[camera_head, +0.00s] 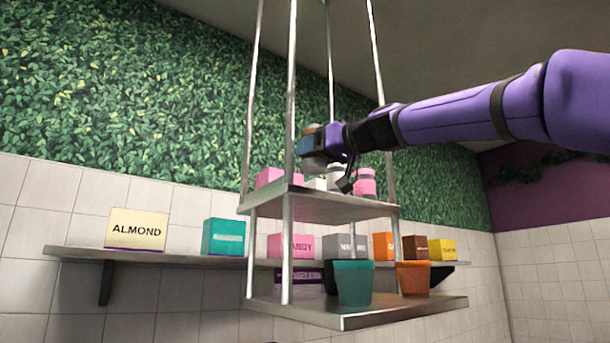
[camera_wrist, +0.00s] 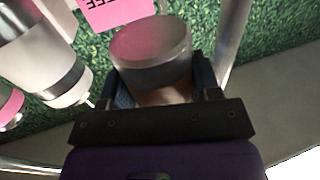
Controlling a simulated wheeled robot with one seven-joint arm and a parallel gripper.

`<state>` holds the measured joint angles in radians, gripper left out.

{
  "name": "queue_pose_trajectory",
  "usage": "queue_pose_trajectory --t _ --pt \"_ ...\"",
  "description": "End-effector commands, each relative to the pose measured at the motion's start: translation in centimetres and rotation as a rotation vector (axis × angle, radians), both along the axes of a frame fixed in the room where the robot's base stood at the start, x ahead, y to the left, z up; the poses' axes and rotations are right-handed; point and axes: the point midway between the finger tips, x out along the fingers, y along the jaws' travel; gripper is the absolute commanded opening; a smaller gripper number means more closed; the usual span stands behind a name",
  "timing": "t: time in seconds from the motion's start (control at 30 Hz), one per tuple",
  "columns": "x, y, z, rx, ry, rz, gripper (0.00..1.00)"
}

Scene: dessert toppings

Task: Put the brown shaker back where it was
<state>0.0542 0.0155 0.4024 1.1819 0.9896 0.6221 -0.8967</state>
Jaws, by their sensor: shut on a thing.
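My gripper (camera_head: 322,147) is shut on the brown shaker (camera_head: 312,160) at the upper tier of the hanging metal shelf (camera_head: 330,206). In the wrist view the white shaker (camera_wrist: 55,75) is at left.
A pink box (camera_head: 267,177) is on the upper tier, left of the shaker. Metal hanging rods (camera_head: 290,100) stand close around the tier. The lower tier holds a teal cup (camera_head: 353,283) and an orange cup (camera_head: 412,278). A wall shelf (camera_head: 180,256) behind bears several labelled boxes.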

Motion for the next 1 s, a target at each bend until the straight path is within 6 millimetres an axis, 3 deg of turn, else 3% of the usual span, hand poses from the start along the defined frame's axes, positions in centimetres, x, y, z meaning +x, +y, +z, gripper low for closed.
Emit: queue_pose_trajectory --t 0.1,0.3,0.7,1.0 --pt "1.9 1.1 -0.2 0.001 0.001 0.003 0.31" --pt "3.3 1.9 -0.3 0.001 -0.001 0.001 0.31" --pt "3.4 1.9 -3.8 -0.002 0.001 -0.002 0.31" --pt "3.4 2.0 -3.9 -0.001 -0.001 -0.001 0.31"
